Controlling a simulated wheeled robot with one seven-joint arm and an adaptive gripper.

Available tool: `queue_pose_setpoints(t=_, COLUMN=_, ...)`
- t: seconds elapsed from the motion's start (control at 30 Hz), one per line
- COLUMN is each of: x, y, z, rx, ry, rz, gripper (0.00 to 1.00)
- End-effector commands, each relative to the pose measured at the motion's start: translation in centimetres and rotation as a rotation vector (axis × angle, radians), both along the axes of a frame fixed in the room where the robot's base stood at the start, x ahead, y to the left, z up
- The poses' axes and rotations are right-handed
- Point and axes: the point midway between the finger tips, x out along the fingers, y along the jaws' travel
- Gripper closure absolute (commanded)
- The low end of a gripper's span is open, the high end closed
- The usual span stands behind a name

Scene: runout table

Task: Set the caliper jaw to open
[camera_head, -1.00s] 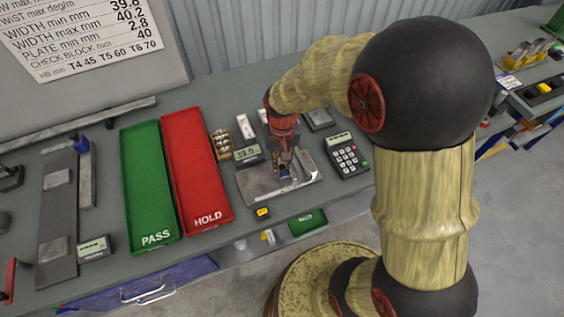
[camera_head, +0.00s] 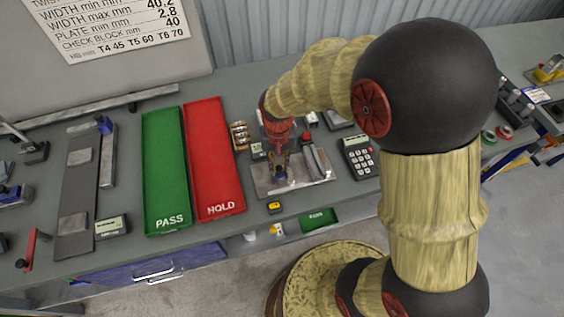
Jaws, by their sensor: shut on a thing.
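The caliper station has a grey metal base plate (camera_head: 312,181) near the table's front edge, right of the red tray. Pale metal bars, which look like its jaw parts (camera_head: 319,160), stand upright on the plate's right side. Its small display (camera_head: 257,149) is at the plate's left, partly covered by my gripper and too small to read. My gripper (camera_head: 280,170) points down over the plate's left half, left of the bars. It is shut on a small part there, apparently the caliper's sliding jaw, mostly hidden by the fingers.
A green PASS tray (camera_head: 165,180) and a red HOLD tray (camera_head: 214,165) lie to the left. A keypad (camera_head: 360,157) stands to the right. A small yellow-and-black block (camera_head: 274,207) sits at the front edge. A brass-coloured rack (camera_head: 240,136) is just left of my gripper.

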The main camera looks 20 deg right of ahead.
Motion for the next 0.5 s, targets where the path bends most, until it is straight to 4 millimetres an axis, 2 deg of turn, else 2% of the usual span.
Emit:
queue_pose_setpoints(t=0.03, x=0.12, y=0.27, z=0.09, rx=0.004, ry=-0.004, rz=-0.001, gripper=1.00)
queue_pose_setpoints(t=0.07, x=0.13, y=0.28, z=0.09, rx=0.004, ry=-0.004, rz=-0.001, gripper=0.82)
queue_pose_setpoints(t=0.2, x=0.11, y=0.24, z=0.08, rx=0.004, ry=-0.003, rz=-0.001, gripper=0.75)
queue_pose_setpoints(t=0.5, x=0.05, y=0.15, z=0.04, rx=0.003, ry=-0.002, rz=-0.001, gripper=0.75)
